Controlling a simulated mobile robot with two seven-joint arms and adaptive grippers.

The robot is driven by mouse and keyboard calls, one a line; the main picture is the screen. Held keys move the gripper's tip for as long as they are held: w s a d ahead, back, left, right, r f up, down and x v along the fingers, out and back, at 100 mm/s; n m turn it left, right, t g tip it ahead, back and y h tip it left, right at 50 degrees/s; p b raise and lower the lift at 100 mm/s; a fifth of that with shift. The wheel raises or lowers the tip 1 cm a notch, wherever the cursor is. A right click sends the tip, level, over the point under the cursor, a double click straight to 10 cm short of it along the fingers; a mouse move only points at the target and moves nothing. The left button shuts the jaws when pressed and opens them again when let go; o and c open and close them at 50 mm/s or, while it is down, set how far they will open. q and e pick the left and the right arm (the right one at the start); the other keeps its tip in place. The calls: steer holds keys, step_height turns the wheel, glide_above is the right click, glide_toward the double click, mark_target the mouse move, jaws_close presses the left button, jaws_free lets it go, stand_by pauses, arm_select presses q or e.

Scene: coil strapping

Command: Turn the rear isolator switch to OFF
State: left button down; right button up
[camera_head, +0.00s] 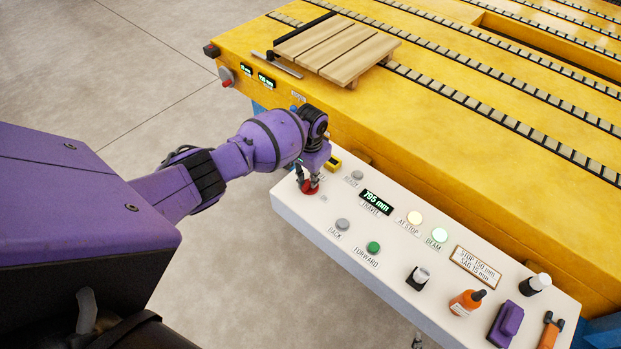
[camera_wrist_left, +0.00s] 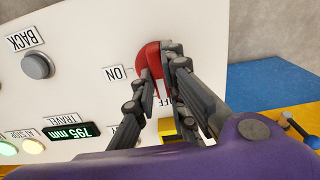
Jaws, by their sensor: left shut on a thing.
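The red rotary isolator switch (camera_head: 310,188) sits at the far left end of the white control panel. My left gripper (camera_head: 309,179) is over it, with the fingers pointing down. In the left wrist view the red handle (camera_wrist_left: 149,62) is between the fingertips of my left gripper (camera_wrist_left: 158,73), which is shut on it. An ON label (camera_wrist_left: 115,72) is beside the handle. An OFF label (camera_wrist_left: 162,98) is partly hidden by the fingers. I cannot tell exactly which mark the handle points to. My right gripper is not in view.
The white panel (camera_head: 318,227) carries a BACK button (camera_head: 342,224), a green FORWARD button (camera_head: 373,247), lamps and a display (camera_head: 376,201) reading 795 mm. A bottle (camera_head: 467,302) and tools lie at its right end. The yellow conveyor table (camera_head: 430,115) with wooden boards (camera_head: 340,50) stands behind.

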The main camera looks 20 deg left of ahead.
arm_select(q)
steer(key=shift+w+r, duration=0.1)
steer(key=c, duration=1.8)
jaws_free()
step_height(320, 180, up, 12)
